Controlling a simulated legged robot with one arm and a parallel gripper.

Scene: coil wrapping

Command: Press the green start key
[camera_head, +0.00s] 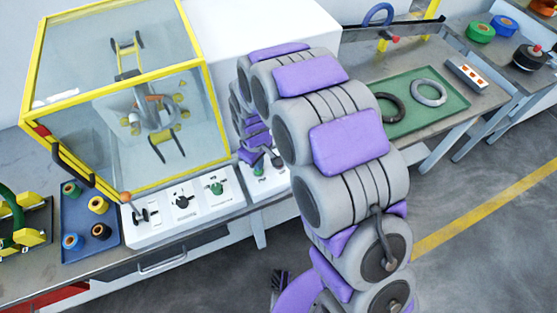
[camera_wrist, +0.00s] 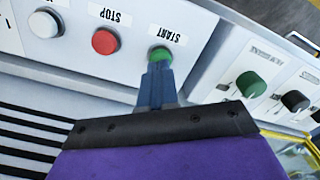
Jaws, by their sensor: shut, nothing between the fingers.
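The green start key (camera_wrist: 160,53) is a round button under the word START on a pale panel (camera_wrist: 205,20) in the wrist view. My gripper (camera_wrist: 158,70) is shut and empty, its fingers side by side. The fingertips lie right at the lower edge of the key and overlap it in the picture. I cannot tell whether they touch it or whether it is pushed in.
In the wrist view a red stop key (camera_wrist: 104,41) and a pale key (camera_wrist: 45,23) sit left of the green one. A green knob (camera_wrist: 251,85) and black knobs (camera_wrist: 295,101) are at the right. A yellow-framed glass enclosure (camera_head: 60,85) stands left of my arm in the head view.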

